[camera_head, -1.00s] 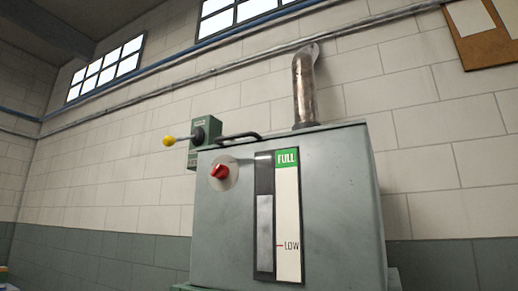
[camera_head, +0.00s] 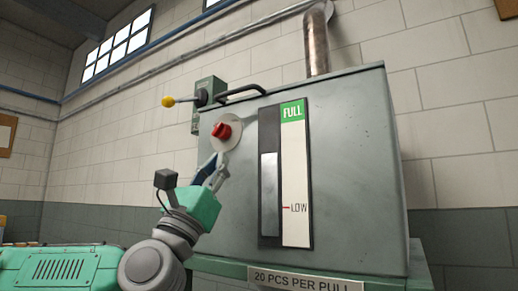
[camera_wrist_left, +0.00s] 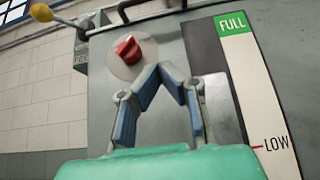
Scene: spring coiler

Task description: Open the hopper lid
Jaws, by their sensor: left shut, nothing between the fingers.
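The grey-green hopper (camera_head: 355,165) stands in front of me; its lid is seen edge-on along the top and looks shut. A dark bar handle (camera_head: 240,93) sits at the lid's left front edge; part of it shows at the top of the left wrist view (camera_wrist_left: 150,8). A red knob (camera_head: 222,131) on a round pale plate is on the hopper front. My left gripper (camera_head: 214,160) is shut and empty, just below the knob and below the handle. In the left wrist view its blue-padded fingers (camera_wrist_left: 160,68) meet at the tips. My right gripper is out of view.
A green box with a yellow-tipped lever (camera_head: 168,101) is at the hopper's left. A metal pipe (camera_head: 317,45) rises behind the top. A FULL/LOW gauge (camera_head: 285,175) is on the front, above a "20 PCS PER PULL" label (camera_head: 305,281). Open space lies left of the hopper.

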